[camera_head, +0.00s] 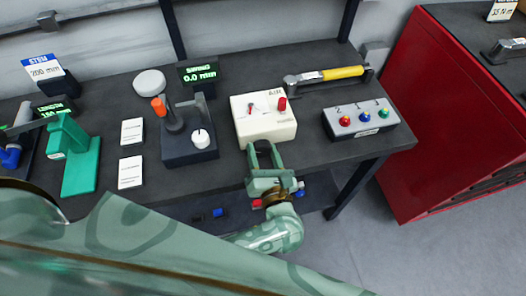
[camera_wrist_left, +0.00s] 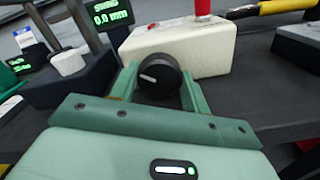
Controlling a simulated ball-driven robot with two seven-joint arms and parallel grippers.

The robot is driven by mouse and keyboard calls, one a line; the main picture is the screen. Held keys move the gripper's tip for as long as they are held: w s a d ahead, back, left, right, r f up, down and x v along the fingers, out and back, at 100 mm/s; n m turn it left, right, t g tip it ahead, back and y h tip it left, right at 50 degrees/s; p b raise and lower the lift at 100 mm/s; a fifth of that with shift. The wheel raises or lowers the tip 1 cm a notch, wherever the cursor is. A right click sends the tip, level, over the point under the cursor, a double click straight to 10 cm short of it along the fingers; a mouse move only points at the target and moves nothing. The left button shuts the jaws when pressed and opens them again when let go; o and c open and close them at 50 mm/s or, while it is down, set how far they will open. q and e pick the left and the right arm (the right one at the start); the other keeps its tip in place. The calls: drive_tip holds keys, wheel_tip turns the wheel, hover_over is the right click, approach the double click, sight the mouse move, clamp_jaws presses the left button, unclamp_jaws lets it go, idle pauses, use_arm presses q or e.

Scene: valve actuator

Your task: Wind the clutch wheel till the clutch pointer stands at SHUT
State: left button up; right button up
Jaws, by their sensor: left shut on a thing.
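A cream box (camera_head: 264,123) stands near the front edge of the bench, with a small dial and red needle (camera_head: 252,107) on top and a red knob (camera_head: 282,103) beside it. The dial's lettering is too small to read. In the left wrist view, a black round wheel (camera_wrist_left: 160,76) with a white mark sits between my left gripper's fingers, in front of the cream box (camera_wrist_left: 185,48). My left gripper (camera_head: 262,149) is shut on this wheel; the fingers hide it in the head view. My right gripper is not in view.
A three-button box (camera_head: 360,119) stands to the right and a yellow-handled tool (camera_head: 325,76) lies behind. A dark lever unit (camera_head: 189,143) with a white knob stands to the left, near a display (camera_head: 199,73) reading 0.0 mm. A red cabinet (camera_head: 440,120) is at far right.

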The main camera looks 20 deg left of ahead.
use_arm(q)
drive_tip(key=shift+m, duration=0.6)
drive_tip(key=o, duration=1)
